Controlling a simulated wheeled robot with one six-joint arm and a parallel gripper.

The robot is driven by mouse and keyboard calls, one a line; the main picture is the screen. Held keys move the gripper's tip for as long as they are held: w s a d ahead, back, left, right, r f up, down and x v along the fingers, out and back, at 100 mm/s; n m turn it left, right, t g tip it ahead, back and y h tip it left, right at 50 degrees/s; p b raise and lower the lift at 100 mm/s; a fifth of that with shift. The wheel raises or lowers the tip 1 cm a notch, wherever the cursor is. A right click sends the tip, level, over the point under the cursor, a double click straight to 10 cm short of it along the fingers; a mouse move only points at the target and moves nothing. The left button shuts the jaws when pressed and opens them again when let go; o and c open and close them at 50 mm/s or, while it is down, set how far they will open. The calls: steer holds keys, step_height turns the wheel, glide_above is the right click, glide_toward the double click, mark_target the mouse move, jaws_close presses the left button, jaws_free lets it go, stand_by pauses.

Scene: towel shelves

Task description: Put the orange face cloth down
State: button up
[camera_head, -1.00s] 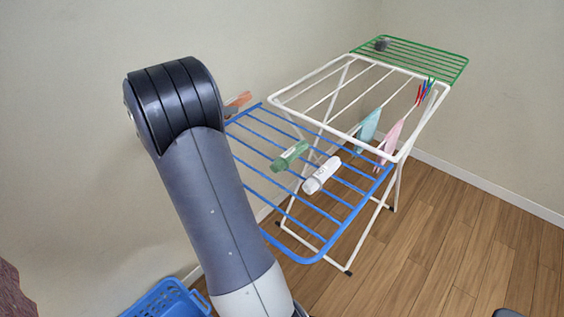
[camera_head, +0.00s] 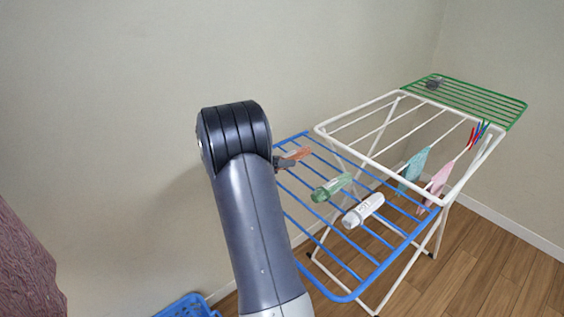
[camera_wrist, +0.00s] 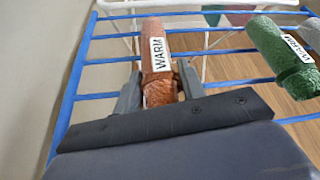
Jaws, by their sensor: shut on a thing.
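The orange face cloth (camera_head: 298,153) is rolled up, with a white label reading "WARM" in the wrist view (camera_wrist: 153,30). My gripper (camera_head: 286,162) is shut on its near end; in the wrist view the fingers (camera_wrist: 158,88) sit on both sides of the roll. The cloth is over the left part of the blue wing (camera_head: 355,297) of the drying rack. I cannot tell whether it touches the bars. My arm hides part of the wing's left side.
A green roll (camera_head: 332,187) and a white roll (camera_head: 363,211) lie on the blue wing to the right. A teal cloth (camera_head: 413,166) and a pink cloth (camera_head: 436,183) hang from the white frame. A dark item (camera_head: 433,84) is on the green wing. A blue basket (camera_head: 187,306) is low left.

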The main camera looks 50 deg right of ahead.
steer(key=shift+f, duration=0.1)
steer(key=o, duration=1)
steer(key=shift+a+r, duration=0.1)
steer(key=shift+r, duration=0.15)
steer(key=v, duration=1.1)
steer(key=shift+a, duration=0.4)
